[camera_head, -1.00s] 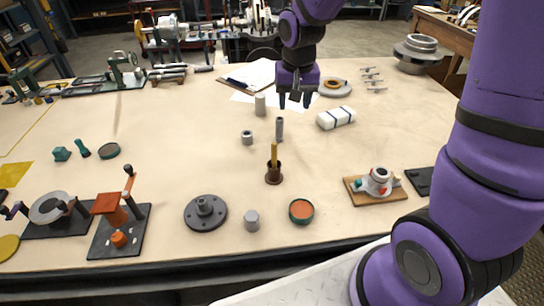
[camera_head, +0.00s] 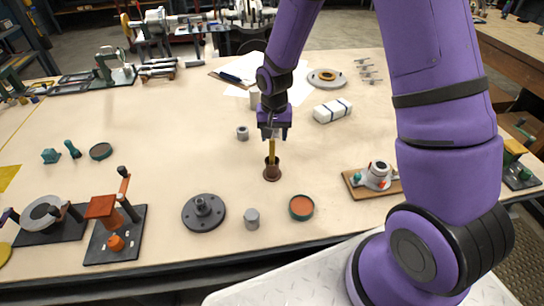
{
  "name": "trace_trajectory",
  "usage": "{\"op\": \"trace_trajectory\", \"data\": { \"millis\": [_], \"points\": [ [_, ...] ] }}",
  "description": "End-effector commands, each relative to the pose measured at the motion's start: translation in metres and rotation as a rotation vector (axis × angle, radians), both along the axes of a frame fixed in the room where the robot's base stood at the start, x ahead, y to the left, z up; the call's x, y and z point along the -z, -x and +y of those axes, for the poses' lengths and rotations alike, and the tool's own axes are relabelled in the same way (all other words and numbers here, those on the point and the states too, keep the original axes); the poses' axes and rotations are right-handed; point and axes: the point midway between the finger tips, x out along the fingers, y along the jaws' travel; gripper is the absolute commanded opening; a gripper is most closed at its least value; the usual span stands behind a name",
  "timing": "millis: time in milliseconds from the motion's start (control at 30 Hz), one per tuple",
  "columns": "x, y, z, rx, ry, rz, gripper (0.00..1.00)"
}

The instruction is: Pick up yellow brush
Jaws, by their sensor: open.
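The yellow brush (camera_head: 271,150) stands upright in a small brown cup (camera_head: 272,174) near the middle of the table. Only its yellow handle shows above the cup; its lower end is hidden inside. My gripper (camera_head: 272,136) points down at the top of the handle, its open fingers around or just in front of it. I cannot tell whether the fingers touch the handle.
A grey cylinder (camera_head: 251,218), a dark flanged disc (camera_head: 204,212) and a round tin with orange contents (camera_head: 301,207) lie in front of the cup. A small grey ring (camera_head: 242,133) is behind left. A white roll (camera_head: 332,111) lies behind right.

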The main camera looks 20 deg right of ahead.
Motion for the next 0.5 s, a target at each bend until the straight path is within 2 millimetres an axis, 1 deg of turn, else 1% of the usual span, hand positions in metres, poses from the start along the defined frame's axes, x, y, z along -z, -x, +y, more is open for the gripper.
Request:
{"op": "trace_trajectory", "data": {
  "millis": [133,400,500],
  "points": [
    [0.011,0.0,0.002,-0.001,0.0,0.002,0.51],
    [0.045,-0.002,0.005,0.0,0.001,0.001,0.51],
    [0.051,-0.002,0.005,0.0,0.0,0.001,0.51]
  ]
}}
